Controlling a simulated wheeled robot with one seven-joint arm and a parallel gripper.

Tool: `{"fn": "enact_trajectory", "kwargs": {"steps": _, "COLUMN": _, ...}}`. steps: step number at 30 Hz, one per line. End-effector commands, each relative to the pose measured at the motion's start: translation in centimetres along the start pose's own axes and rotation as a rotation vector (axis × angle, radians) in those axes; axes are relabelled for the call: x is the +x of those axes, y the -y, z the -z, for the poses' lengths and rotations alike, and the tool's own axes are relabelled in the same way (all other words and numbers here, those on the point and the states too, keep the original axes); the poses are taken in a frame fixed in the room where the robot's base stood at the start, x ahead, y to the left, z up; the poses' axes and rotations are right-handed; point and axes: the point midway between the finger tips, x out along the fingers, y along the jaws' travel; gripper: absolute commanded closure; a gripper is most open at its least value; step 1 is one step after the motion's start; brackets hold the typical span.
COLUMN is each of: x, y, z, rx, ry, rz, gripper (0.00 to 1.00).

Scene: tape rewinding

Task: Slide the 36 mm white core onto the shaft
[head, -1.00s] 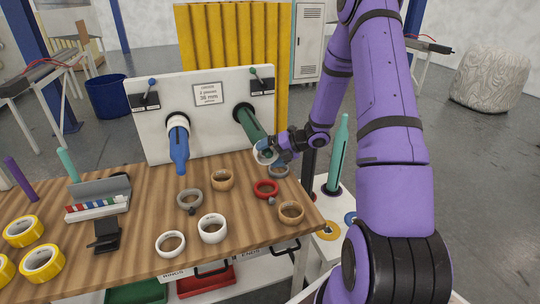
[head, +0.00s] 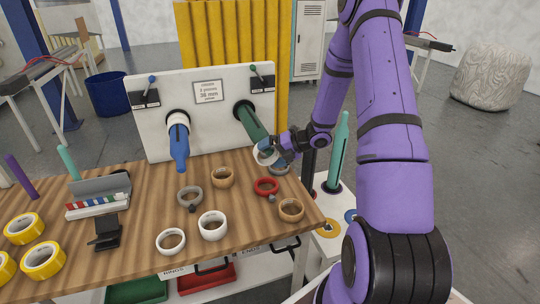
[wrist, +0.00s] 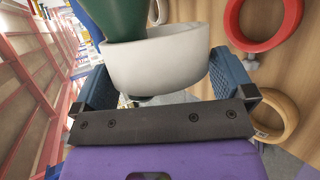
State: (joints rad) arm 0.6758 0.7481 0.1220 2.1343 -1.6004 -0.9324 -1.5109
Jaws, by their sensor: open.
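A white core (head: 263,155) is at the near, lower end of the green shaft (head: 253,125), which juts from the white panel. In the wrist view the green shaft (wrist: 118,18) runs into the opening of the white core (wrist: 158,62), so the core looks to be around the shaft's end. How far on it sits is hidden. My gripper (head: 270,154) is at the core from the right. In the wrist view its blue fingers stand on either side of the core, open, with a gap at the right finger; contact at the left is unclear.
The blue shaft (head: 180,150) stands left of the green one with a white ring at its base. The table (head: 135,215) holds two white rings (head: 212,225), tan rings (head: 222,178), a red ring (head: 266,186) and a grey ring (head: 189,196) below the shafts.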

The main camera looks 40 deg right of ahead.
Motion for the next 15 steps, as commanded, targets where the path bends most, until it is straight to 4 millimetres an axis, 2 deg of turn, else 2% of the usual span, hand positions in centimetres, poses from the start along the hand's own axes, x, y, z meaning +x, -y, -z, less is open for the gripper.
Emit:
{"fn": "enact_trajectory", "kwargs": {"steps": 9, "x": -5.7, "y": 0.0, "z": -0.1, "rx": 0.0, "ry": 0.004, "rz": 0.002, "gripper": 0.0}}
{"fn": "enact_trajectory", "kwargs": {"steps": 15, "x": -8.7, "y": 0.0, "z": -0.1, "rx": 0.0, "ry": 0.004, "rz": 0.001, "gripper": 0.0}}
